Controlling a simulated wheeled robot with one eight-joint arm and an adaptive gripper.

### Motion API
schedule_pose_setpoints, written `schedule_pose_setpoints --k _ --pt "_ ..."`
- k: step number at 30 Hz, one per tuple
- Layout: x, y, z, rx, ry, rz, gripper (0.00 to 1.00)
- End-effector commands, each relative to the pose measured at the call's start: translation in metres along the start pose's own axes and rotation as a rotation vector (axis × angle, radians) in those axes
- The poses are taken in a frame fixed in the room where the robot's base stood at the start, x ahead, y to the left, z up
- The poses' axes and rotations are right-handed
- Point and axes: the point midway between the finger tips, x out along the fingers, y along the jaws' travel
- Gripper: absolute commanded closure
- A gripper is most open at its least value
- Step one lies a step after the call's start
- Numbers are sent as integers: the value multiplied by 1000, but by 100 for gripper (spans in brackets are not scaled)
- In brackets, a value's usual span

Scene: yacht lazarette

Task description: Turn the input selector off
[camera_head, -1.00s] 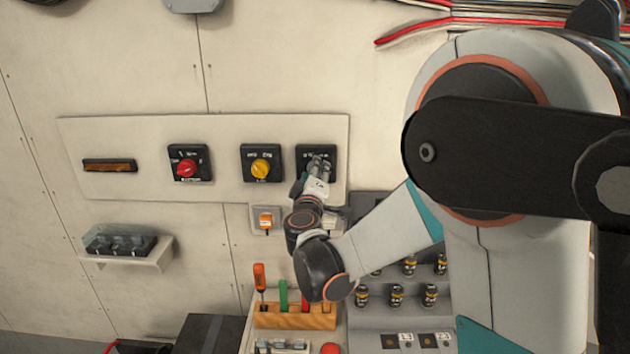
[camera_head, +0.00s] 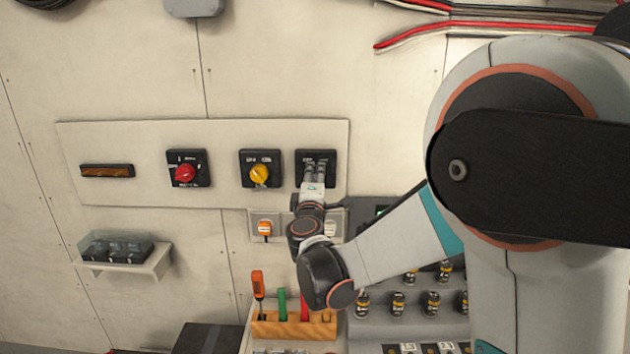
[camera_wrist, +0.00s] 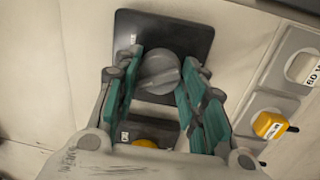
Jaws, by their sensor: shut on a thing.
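A black switch plate (camera_head: 328,156) sits at the right end of the pale wall panel. The wrist view shows this square plate (camera_wrist: 190,38) with a round dark grey knob (camera_wrist: 160,70) that has a raised bar across it. I take it to be the input selector, but its lettering is too small to read. My gripper (camera_head: 314,172) reaches it from below and in front. In the wrist view my gripper (camera_wrist: 162,82) has its green-padded fingers on either side of the knob, shut on it. In the head view my fingers hide the knob, so its pointing direction is unclear there.
A yellow knob (camera_head: 259,175) and a red knob (camera_head: 185,173) sit on plates to the left. Below are an orange switch (camera_head: 265,227), a wooden tool block (camera_head: 290,328) with upright tools, and a small shelf (camera_head: 155,262).

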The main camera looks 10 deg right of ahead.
Motion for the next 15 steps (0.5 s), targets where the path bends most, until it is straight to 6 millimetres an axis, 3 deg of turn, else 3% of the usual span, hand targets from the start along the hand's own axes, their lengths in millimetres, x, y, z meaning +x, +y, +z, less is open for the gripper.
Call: schedule_pose_setpoints --k 8,9,10,11,15 --pt "0 -1 0 0 1 -1 86" --pt "0 -1 0 0 1 -1 53" --pt "0 -1 0 0 1 -1 46" --pt "0 -1 0 1 1 -1 41" --pt "0 0 0 1 0 0 41"
